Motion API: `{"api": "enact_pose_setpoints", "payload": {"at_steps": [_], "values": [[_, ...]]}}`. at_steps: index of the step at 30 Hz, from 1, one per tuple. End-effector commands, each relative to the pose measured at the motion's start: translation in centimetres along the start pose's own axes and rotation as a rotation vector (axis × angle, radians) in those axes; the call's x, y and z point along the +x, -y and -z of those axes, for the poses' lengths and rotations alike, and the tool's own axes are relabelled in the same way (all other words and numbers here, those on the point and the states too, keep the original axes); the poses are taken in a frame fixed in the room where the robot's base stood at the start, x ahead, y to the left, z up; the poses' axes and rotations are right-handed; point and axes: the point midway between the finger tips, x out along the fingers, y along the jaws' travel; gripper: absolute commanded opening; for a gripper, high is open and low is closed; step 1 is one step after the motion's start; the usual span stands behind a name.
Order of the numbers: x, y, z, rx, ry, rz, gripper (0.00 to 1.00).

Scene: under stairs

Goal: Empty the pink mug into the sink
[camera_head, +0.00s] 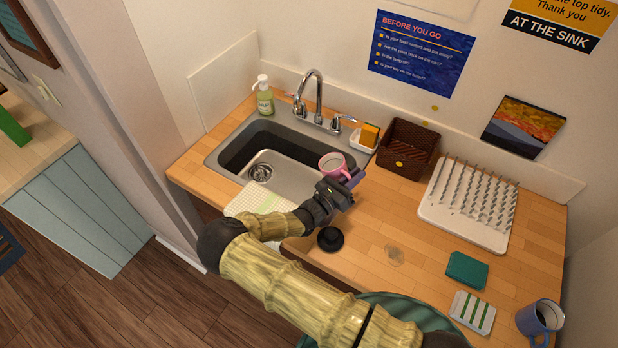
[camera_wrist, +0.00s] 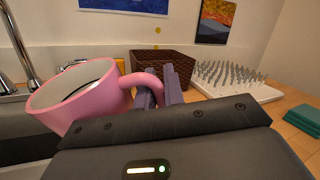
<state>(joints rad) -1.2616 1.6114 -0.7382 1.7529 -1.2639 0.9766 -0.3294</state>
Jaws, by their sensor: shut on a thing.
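The pink mug (camera_head: 333,165) is at the right edge of the sink (camera_head: 226,149), with its mouth facing up and some greyish contents or inner wall showing. In the wrist view the mug (camera_wrist: 75,108) looks slightly tilted, and its handle is between the fingers. My gripper (camera_head: 353,178) is shut on the mug's handle, to the right of the mug. Its fingers (camera_wrist: 160,88) also show in the wrist view. The sink basin is dark with a metal drain and looks empty. What the mug holds is hard to tell.
A faucet (camera_head: 316,95), soap bottle (camera_head: 265,97) and sponge (camera_head: 369,134) stand behind the sink. A brown basket (camera_head: 408,147) and white drying rack (camera_head: 466,216) are to the right. A cloth (camera_head: 258,199) lies at the sink's front edge. A blue mug (camera_head: 539,318) stands far right.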

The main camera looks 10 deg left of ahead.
Motion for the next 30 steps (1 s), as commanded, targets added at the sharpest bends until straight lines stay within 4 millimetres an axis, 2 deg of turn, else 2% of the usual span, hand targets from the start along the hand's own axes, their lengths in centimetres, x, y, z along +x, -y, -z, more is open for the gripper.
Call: {"api": "enact_pose_setpoints", "payload": {"at_steps": [1,3,6,9,14,27,30], "values": [[0.6,0.8,-0.6,0.067,-0.04,0.003,0.0],[0.9,1.3,0.1,0.148,-0.089,0.003,0.0],[0.7,1.1,0.8,0.166,-0.095,0.001,0.0],[1.3,2.1,0.7,0.25,-0.146,0.004,0.0],[1.2,1.9,1.6,0.292,-0.168,0.002,0.0],[1.9,3.0,-2.1,0.289,-0.165,0.002,0.0],[1.9,3.1,-2.3,0.289,-0.165,0.002,0.0]]}}
